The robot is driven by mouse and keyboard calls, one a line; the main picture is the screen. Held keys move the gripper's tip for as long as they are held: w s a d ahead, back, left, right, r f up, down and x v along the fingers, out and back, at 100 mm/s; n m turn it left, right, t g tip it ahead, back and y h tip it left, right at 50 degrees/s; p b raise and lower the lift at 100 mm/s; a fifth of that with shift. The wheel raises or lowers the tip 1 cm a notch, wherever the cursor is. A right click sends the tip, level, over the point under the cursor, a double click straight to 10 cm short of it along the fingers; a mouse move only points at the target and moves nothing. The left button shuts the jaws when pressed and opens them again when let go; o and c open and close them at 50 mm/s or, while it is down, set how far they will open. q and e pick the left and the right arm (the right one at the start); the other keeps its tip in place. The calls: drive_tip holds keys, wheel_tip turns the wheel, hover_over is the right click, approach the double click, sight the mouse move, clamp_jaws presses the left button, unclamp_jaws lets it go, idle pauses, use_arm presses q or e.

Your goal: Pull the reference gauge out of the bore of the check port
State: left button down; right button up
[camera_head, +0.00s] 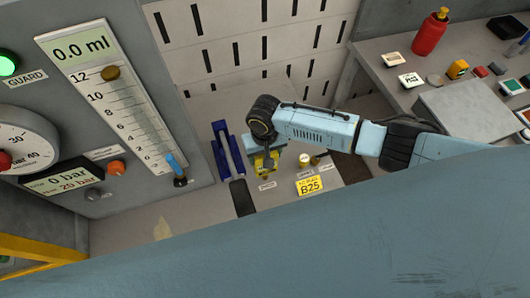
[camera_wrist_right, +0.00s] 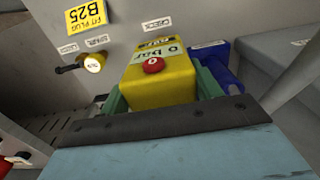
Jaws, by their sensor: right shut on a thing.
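The reference gauge is a yellow box (camera_wrist_right: 158,82) with a green "0 bar" display and a red button, seen in the right wrist view. My right gripper (camera_wrist_right: 162,96) is shut on it, with green fingers on both sides of its body. In the head view the gauge (camera_head: 262,165) shows small below the wrist of my right arm. The gauge is at the grey panel under the CHECK label (camera_wrist_right: 157,23). The bore of the check port is hidden behind it, so I cannot tell how deep it sits. My left gripper is not in view.
A brass plug (camera_wrist_right: 94,62) sticks out of the panel left of the gauge, under a yellow B25 plate (camera_wrist_right: 86,14). A blue channel-shaped block (camera_head: 228,152) stands close beside the gauge. A side table (camera_head: 440,55) with a red bottle (camera_head: 429,34) is at the right.

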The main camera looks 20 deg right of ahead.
drive_tip(key=shift+r+p, duration=0.5)
drive_tip(key=shift+r, duration=1.15)
drive_tip(key=shift+w, duration=0.1)
